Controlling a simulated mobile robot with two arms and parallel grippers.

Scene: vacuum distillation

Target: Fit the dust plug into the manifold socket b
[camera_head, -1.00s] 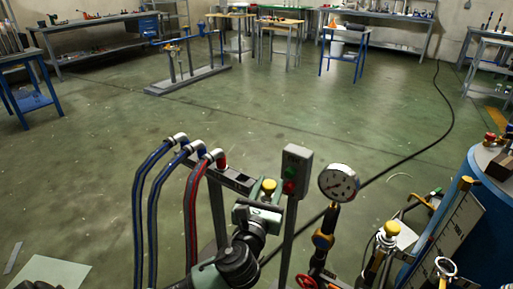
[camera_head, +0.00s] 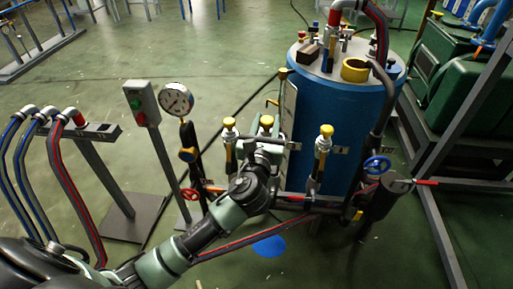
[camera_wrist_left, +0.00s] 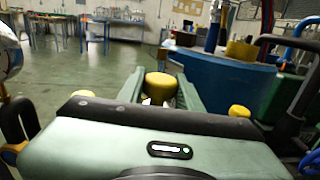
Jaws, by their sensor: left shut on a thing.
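My left gripper (camera_head: 266,139) is shut on the yellow-topped dust plug (camera_head: 266,122), over the manifold (camera_head: 295,202) in front of the blue tank. In the left wrist view the plug (camera_wrist_left: 160,84) stands upright between the two green fingers (camera_wrist_left: 160,92). Yellow-topped fittings stand on either side, one at left (camera_head: 229,123) and one at right (camera_head: 326,131). The socket under the plug is hidden by my gripper and wrist, so I cannot tell whether the plug is in it or above it. My right gripper is not in view.
The blue tank (camera_head: 335,120) stands close behind the manifold. A blue handwheel (camera_head: 377,165) is at right. Open floor lies at upper left.

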